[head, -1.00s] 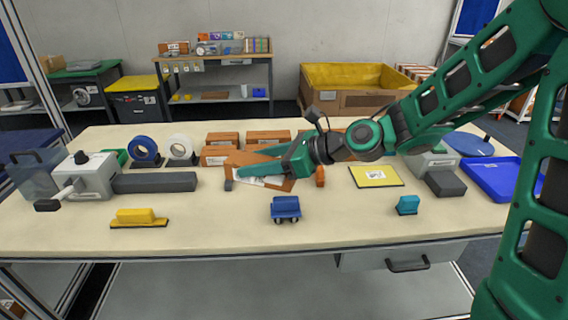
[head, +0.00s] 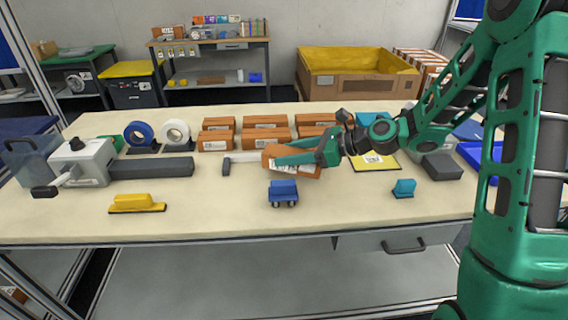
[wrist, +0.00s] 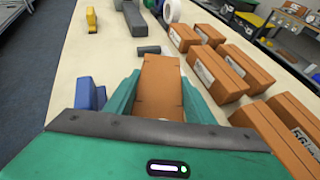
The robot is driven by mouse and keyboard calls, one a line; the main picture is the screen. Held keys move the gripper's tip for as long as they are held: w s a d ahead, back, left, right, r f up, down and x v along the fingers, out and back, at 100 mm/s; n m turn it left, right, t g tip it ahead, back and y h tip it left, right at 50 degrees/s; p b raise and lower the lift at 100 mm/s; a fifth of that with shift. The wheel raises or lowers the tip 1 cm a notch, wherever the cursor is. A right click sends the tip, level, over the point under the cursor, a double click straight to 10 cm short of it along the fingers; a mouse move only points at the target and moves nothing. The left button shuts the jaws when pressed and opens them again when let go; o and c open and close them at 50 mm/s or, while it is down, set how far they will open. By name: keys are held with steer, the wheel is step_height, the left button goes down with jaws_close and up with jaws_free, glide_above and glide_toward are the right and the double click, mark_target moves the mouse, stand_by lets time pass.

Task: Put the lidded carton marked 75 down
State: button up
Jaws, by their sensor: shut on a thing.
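My gripper (head: 292,158) is shut on an orange-brown carton (head: 308,171) with a white label on its side. The carton is above the middle of the table, tilted in the head view. I cannot read its marking, nor tell whether it touches the tabletop. In the wrist view the carton (wrist: 158,95) lies between the two green fingers, its far end pointing away from me. My fingers and palm hide part of it.
Rows of similar cartons (head: 265,139) stand behind it. A yellow sheet with a label (head: 376,163) lies to its right. A blue wheeled block (head: 284,192) stands in front. A small dark block with a pale strip (head: 241,158) lies left.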

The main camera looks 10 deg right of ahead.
steer(key=shift+f, duration=1.6)
steer(key=shift+f, duration=0.1)
steer(key=o, duration=0.7)
steer(key=shift+o, duration=0.2)
